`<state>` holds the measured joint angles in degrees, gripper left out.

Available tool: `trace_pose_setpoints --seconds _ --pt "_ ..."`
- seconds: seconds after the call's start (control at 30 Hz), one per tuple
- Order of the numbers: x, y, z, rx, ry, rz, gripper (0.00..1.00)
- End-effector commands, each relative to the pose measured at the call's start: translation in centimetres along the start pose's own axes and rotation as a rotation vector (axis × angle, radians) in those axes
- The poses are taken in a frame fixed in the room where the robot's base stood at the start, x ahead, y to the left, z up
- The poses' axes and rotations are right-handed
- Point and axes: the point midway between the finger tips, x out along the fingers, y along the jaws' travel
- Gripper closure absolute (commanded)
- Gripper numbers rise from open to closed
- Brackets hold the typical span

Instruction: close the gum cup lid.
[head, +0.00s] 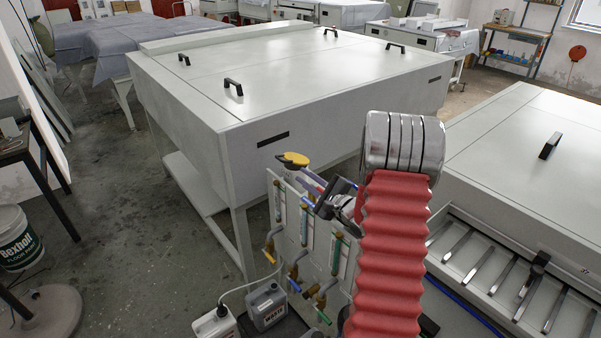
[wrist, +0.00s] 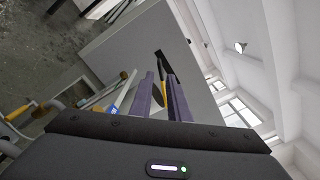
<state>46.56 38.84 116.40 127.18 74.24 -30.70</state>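A yellow lid-like piece with a black end (head: 293,158) stands at the top of the valve panel in the head view; I take it for the gum cup lid. The cup itself cannot be made out. My gripper (head: 309,179) is just below and right of the yellow piece, partly hidden by my arm. In the wrist view, the two purple fingers of my gripper (wrist: 161,75) stand a small gap apart. The yellow piece (wrist: 163,92) shows in line with that gap, with its black end (wrist: 160,60) beyond the tips. Whether the fingers touch it cannot be told.
The valve panel (head: 292,215) with tubes and taps stands before a large white processor cabinet (head: 300,80). Grey and white canisters (head: 267,306) stand below it. Another white machine (head: 540,150) with an open roller section is at right.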

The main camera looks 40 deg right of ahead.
Motion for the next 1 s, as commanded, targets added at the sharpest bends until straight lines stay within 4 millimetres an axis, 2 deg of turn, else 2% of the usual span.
trace_pose_setpoints --seconds 0.2,0.47,1.0 --pt "0.4 -0.8 0.3 -0.155 -0.011 0.022 1.0" --pt "1.1 -2.5 0.8 -0.508 -0.041 0.071 1.0" --pt "1.9 -7.4 1.4 -1.467 -0.143 0.181 1.0"
